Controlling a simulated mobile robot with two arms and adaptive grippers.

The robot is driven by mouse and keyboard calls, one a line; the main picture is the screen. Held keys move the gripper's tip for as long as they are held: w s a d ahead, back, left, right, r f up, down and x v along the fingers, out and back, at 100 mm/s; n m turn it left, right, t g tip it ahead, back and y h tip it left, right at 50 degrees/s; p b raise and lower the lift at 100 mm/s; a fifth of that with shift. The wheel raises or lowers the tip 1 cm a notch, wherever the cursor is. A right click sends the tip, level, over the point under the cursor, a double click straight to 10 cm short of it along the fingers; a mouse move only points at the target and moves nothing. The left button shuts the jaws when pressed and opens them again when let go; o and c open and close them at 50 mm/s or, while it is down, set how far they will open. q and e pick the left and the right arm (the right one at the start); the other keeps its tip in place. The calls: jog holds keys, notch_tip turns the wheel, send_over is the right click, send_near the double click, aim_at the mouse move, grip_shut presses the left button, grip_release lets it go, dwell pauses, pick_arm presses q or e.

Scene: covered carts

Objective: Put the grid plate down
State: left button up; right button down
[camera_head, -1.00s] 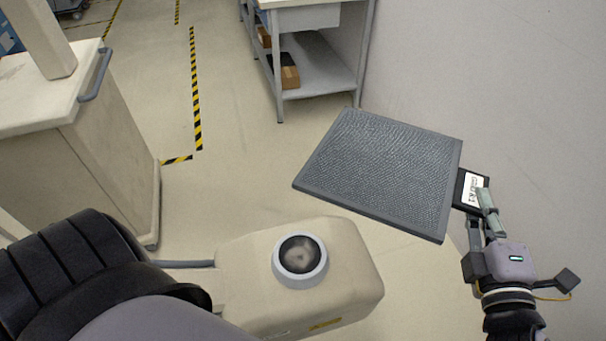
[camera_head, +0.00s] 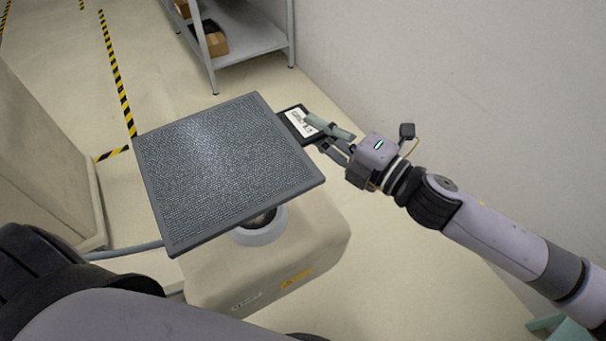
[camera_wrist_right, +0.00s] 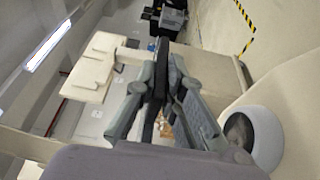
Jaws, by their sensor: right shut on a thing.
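The grid plate (camera_head: 222,165) is a grey square panel with a fine mesh face and a plain rim. A dark tab with a white label (camera_head: 299,122) sticks out of its right side. My right gripper (camera_head: 322,137) is shut on this tab and holds the plate up in the air. In the head view the plate covers part of the beige cart and its round port. In the right wrist view my right gripper's fingers (camera_wrist_right: 160,100) close on the dark plate edge, seen edge-on. My left gripper is not in view.
The beige covered cart (camera_head: 310,245) stands below the plate, with a white-ringed round port (camera_head: 262,232) partly hidden. Another beige cart (camera_head: 45,165) is at left. A grey shelf unit (camera_head: 245,40) with cardboard boxes stands behind. A wall closes the right side.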

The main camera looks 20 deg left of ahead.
notch_tip(320, 180, down, 17)
jog(key=shift+b, duration=0.8)
jog(key=shift+f, duration=0.3)
jog(key=c, duration=1.7)
grip_release()
